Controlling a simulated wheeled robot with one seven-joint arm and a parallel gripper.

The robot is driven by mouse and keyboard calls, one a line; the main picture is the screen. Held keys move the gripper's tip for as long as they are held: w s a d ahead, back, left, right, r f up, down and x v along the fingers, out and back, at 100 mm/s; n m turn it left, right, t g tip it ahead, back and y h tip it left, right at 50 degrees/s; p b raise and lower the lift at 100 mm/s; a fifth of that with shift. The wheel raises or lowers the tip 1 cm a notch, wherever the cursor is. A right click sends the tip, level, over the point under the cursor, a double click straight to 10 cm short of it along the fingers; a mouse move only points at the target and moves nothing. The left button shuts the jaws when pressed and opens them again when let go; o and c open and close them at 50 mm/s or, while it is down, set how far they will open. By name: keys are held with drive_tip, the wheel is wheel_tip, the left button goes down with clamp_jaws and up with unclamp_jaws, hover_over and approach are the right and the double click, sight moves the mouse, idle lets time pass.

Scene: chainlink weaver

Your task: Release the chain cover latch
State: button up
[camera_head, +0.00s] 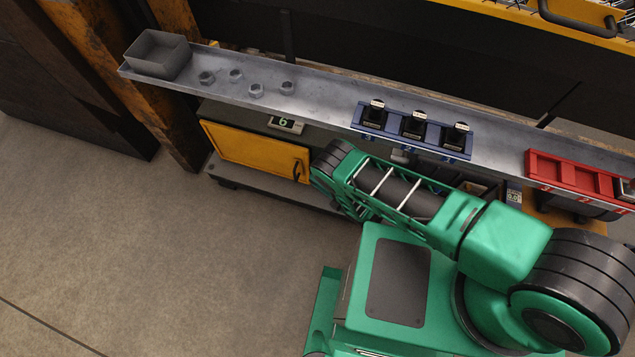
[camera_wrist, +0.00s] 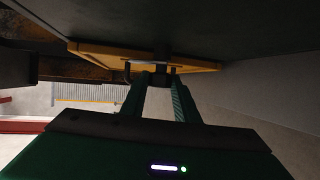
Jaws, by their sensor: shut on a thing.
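The yellow chain cover (camera_head: 245,152) sits low under the metal shelf, with a dark handle-shaped latch (camera_head: 298,171) near its right edge. In the wrist view the cover (camera_wrist: 98,54) shows edge-on ahead, and the dark latch (camera_wrist: 130,68) stands out from it. My gripper (camera_wrist: 160,78) reaches to the cover with both green fingers and is shut on the latch, whose gripped part is mostly hidden between the fingertips. In the head view my green arm reaches to the right end of the cover, and the fingers are hidden behind my wrist.
A metal shelf (camera_head: 325,98) runs above the cover, holding a grey bin (camera_head: 158,54), several nuts, a blue rack (camera_head: 426,133) and a red tray (camera_head: 572,174). A rusty post stands left; the floor in front is clear.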

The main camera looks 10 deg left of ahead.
drive_tip(key=o, duration=1.1)
drive_tip(key=shift+d+f, duration=0.1)
drive_tip(key=shift+c, duration=0.2)
drive_tip(key=v, duration=0.7)
drive_tip(key=shift+d, duration=0.3)
